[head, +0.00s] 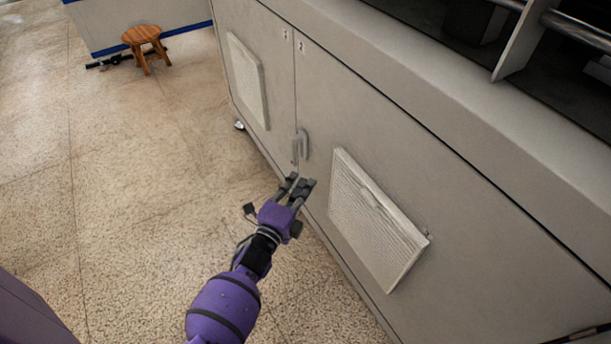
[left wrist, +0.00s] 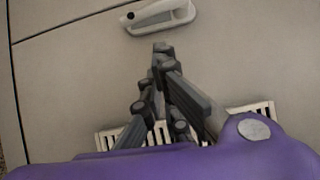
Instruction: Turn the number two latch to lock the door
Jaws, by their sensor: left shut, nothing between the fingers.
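The number two door (head: 330,110) is a beige cabinet panel with a "2" label near its top left corner. Its latch (head: 304,145) is a small grey handle beside the seam between the two doors, standing roughly upright in the head view. The latch also shows at the top of the left wrist view (left wrist: 161,16), with a dark round spot at its left end. My left gripper (head: 298,184) is shut and empty, just below the latch. In the left wrist view its fingertips (left wrist: 163,47) meet a little short of the latch, seemingly apart from it. My right gripper is not in view.
A white vent (head: 372,215) juts from door two, right of my gripper. A wooden stool (head: 143,38) stands far off.

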